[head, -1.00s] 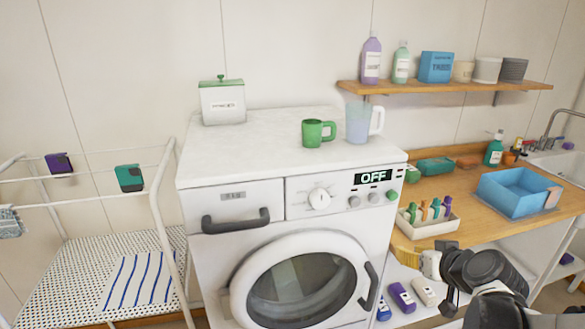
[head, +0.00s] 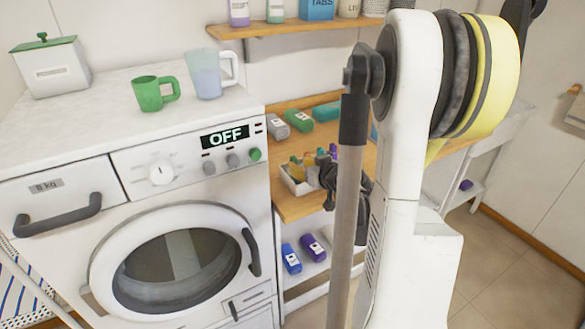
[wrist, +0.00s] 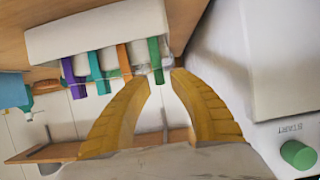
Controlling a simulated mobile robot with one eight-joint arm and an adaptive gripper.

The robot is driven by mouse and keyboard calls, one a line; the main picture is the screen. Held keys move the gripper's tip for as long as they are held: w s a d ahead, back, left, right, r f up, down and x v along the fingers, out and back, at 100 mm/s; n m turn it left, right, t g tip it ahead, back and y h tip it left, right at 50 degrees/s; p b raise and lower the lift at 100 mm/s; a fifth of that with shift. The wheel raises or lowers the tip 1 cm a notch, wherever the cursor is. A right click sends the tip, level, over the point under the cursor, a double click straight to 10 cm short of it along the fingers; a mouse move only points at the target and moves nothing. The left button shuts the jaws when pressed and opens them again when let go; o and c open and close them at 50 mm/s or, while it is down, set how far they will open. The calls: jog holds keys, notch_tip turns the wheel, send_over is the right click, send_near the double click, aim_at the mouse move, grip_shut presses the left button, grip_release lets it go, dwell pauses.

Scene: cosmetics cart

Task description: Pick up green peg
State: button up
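The green peg (wrist: 155,52) stands in a white holder (wrist: 100,32), at the end of its row beside an orange peg (wrist: 124,56). In the wrist view, which looks upside down, my gripper (wrist: 160,77) has its two yellow fingers apart. The green peg's free end shows between the fingertips, close to the left one; I cannot tell whether they touch. In the head view the holder (head: 292,182) is on the wooden counter.
A teal peg (wrist: 97,70) and a purple peg (wrist: 73,78) are in the same holder. The washing machine (head: 150,220) stands close to the left of the counter. Bottles (head: 299,121) lie behind the holder.

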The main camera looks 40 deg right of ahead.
aim_at(295, 162)
jog(key=b+x, duration=0.2)
jog(key=x, duration=0.3)
jog(key=shift+d, duration=0.1)
jog(key=shift+r, duration=0.15)
grip_shut()
